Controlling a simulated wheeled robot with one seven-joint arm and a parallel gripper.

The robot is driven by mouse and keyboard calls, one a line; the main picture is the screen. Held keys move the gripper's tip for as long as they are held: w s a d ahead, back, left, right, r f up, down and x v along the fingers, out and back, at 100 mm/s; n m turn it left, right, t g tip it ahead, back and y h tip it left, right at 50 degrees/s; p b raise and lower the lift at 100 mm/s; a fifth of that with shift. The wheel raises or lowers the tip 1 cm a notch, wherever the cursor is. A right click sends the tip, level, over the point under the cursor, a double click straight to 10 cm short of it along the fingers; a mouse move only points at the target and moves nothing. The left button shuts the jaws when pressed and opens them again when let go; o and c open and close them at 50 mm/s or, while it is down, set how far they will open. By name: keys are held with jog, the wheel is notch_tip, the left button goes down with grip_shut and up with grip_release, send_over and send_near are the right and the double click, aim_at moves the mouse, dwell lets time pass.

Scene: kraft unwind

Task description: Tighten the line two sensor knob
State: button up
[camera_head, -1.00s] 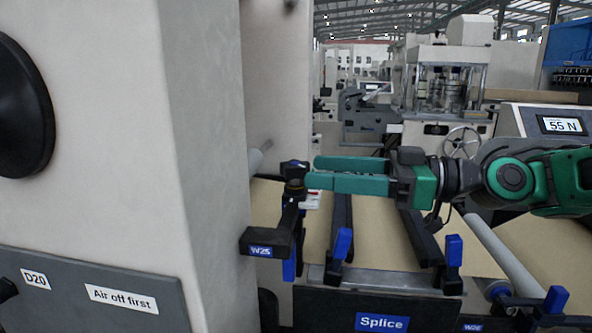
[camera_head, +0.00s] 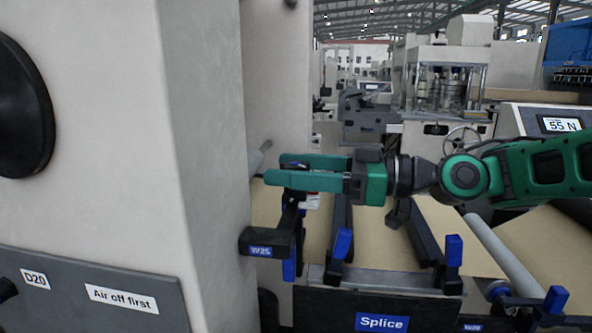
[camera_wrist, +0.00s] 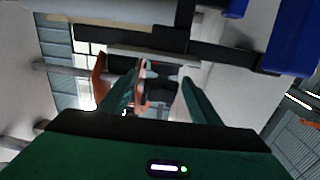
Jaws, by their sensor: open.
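My gripper (camera_head: 274,168) reaches in from the right with its two green fingers apart. The fingers lie at the dark knob on top of the left sensor post, and they hide most of that knob in the head view. In the wrist view a dark piece with a pale part (camera_wrist: 160,88) sits between the open fingers. I cannot tell whether either finger touches it. The post stands on a black bracket (camera_head: 282,244) labelled W25. No label naming line two is readable.
A beige machine wall (camera_head: 212,170) stands close left of the fingertips. The Splice bar (camera_head: 390,282), with blue-tipped black arms, lies below my gripper. A roller (camera_head: 500,252) is at right. A display (camera_head: 560,125) reads 55 N.

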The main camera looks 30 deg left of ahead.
jog(key=c, duration=1.1)
jog(key=shift+o, duration=0.2)
jog(key=shift+r+m+t, duration=0.1)
jog(key=shift+m+t, duration=0.3)
jog(key=shift+t, duration=0.2)
jog(key=m+t, duration=0.2)
jog(key=t, duration=0.1)
jog(key=m+t, duration=0.2)
jog(key=t, duration=0.1)
jog(key=shift+w+r+m+t+h, duration=0.15)
jog(key=shift+m+t+h, duration=0.4)
jog(key=shift+m+t, duration=0.95)
jog(key=shift+w+r+m+t+h, duration=0.1)
jog(key=shift+m+t+h, duration=0.6)
jog(key=shift+t, duration=1.4)
jog(key=shift+w+d+m+t, duration=0.2)
jog(key=shift+m+t, duration=0.1)
jog(key=shift+m, duration=0.1)
